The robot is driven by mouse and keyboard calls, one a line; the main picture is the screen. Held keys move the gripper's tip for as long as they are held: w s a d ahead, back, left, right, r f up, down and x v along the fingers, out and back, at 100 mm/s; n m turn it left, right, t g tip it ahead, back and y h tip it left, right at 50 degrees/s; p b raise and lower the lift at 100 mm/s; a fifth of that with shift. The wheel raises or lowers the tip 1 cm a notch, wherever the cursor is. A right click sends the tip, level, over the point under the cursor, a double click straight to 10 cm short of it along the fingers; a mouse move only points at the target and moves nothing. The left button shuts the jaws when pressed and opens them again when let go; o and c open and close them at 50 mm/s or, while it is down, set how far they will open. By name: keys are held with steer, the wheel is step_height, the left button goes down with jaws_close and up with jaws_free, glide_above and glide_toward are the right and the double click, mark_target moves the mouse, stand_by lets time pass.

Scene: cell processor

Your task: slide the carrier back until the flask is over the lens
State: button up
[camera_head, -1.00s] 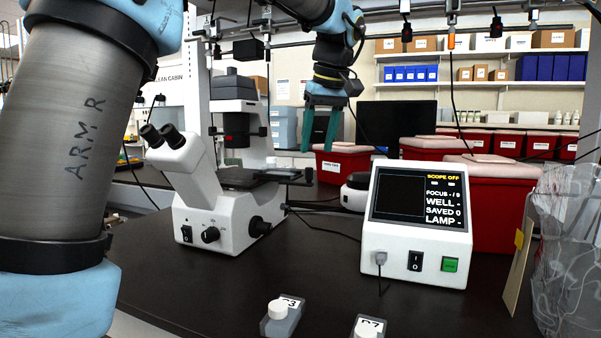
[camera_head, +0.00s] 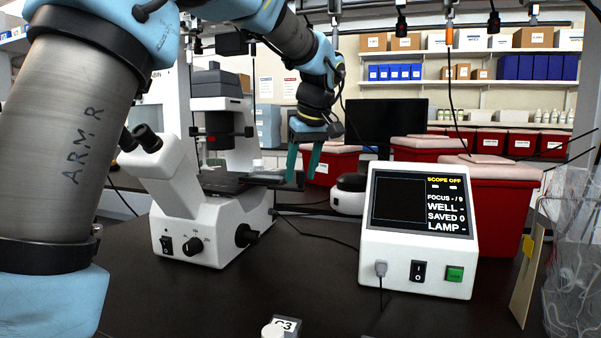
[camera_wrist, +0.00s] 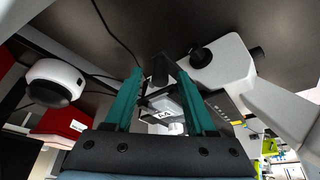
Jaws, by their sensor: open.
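The microscope (camera_head: 215,215) stands left of centre, with a dark carrier (camera_head: 262,179) reaching out to the right of its stage. A pale cap (camera_head: 257,165), probably the flask's, shows just above the carrier. In the wrist view a clear flask (camera_wrist: 184,107) with a white label sits beyond and between my fingers. My gripper (camera_head: 302,178) is open, its teal fingers pointing down at the carrier's right end; it also shows in the wrist view (camera_wrist: 160,76). I cannot tell whether the fingers touch the carrier. The lens under the stage is hidden.
A white scope console (camera_head: 417,235) reading SCOPE OFF stands to the right, with red bins (camera_head: 480,205) behind it. A flask labelled C3 (camera_head: 286,325) lies at the front edge. A clear bag (camera_head: 572,255) is at far right. The dark bench (camera_head: 300,270) between is largely bare.

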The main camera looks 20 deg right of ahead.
steer(key=shift+w+f, duration=0.2)
steer(key=shift+f, duration=0.3)
jaws_close()
stand_by(1.2)
